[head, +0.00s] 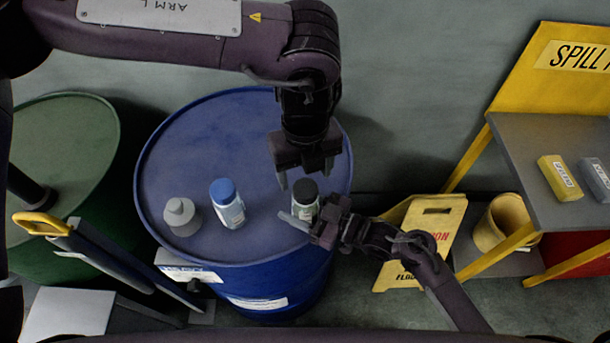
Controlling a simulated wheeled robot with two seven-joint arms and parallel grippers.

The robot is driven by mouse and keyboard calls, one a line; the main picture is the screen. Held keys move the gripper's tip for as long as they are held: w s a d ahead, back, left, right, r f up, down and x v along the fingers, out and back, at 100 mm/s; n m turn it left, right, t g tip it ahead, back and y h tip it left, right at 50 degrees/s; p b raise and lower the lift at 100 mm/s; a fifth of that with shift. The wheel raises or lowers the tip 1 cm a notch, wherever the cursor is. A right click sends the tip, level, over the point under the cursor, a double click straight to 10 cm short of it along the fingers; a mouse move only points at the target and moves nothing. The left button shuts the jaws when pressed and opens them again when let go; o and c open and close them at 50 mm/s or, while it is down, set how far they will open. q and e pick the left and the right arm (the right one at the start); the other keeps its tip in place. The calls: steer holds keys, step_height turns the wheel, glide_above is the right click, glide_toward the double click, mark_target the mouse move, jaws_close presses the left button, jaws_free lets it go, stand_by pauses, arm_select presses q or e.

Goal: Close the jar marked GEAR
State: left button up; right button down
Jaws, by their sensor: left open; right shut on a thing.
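A jar with a dark lid (305,188) stands upright on the blue drum (200,140), toward its right side. The jar's pale label is partly hidden by my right gripper, and I cannot read the marking. My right gripper (306,215) comes in from the lower right and is shut on this jar. My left gripper (305,174) points down just above the lid, with its fingers open and apart. Whether the lid is seated tight cannot be told.
A grey container (181,216) stands left on the drum top. A green drum (75,130) and a yellow-handled cart (42,223) are at left. A yellow floor sign (435,220), a yellow bucket (505,222) and a spill station table (540,150) are at right.

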mark_target(305, 188)
arm_select(q)
steer(key=shift+c, duration=0.3)
step_height(305, 188, up, 2)
steer(key=n, duration=0.3)
steer(key=shift+d+r, duration=0.1)
steer(key=shift+r+n, duration=0.6)
steer(key=shift+n, duration=0.3)
steer(key=shift+f, duration=4)
